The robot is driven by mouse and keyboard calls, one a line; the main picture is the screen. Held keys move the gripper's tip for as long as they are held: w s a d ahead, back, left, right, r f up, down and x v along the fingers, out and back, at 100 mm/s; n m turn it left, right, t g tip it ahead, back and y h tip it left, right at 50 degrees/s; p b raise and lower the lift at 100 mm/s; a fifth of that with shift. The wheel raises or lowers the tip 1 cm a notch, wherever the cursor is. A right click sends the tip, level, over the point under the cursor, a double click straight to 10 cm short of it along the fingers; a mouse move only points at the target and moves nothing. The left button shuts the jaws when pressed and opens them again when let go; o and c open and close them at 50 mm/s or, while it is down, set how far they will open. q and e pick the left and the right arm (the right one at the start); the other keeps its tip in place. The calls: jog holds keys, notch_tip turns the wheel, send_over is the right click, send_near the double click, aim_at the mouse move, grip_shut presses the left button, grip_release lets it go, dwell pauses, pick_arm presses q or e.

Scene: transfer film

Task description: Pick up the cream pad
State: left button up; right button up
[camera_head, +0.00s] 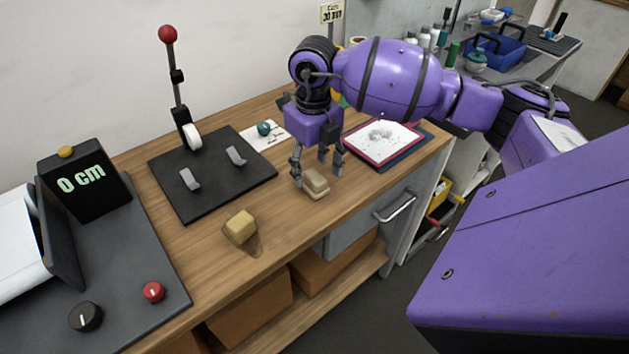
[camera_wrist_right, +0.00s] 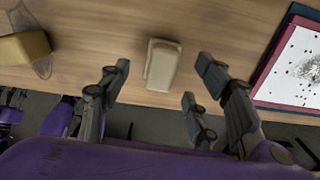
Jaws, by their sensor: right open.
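The cream pad (camera_head: 314,185) is a small beige block on a paler base, lying on the wooden bench near its front edge. In the right wrist view the cream pad (camera_wrist_right: 161,66) lies between and just beyond the fingers. My right gripper (camera_head: 317,168) points down over the pad with its fingers spread, and it is open and empty. Its fingers (camera_wrist_right: 163,84) stand on both sides of the pad in the right wrist view, with gaps to it. Whether the fingertips are level with the pad is unclear.
A yellowish block (camera_head: 241,226) sits on a small clear sheet to the left. A black plate (camera_head: 213,190) with a red-knobbed lever stands behind it. A red-edged board with speckled white paper (camera_head: 382,138) lies to the right. Bare wood surrounds the pad. A drawer handle (camera_head: 396,206) juts out below.

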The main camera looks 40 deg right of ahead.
aim_at(314, 175)
jog(key=f, duration=0.4)
jog(key=shift+w+d+f, duration=0.1)
jog(key=shift+w, duration=0.15)
jog(key=shift+c, duration=0.9)
pick_arm(q)
jog(key=shift+w+d+r, duration=0.2)
jog(key=shift+w+r, duration=0.35)
jog(key=shift+w, duration=0.2)
pick_arm(e)
jog(key=c, duration=1.1)
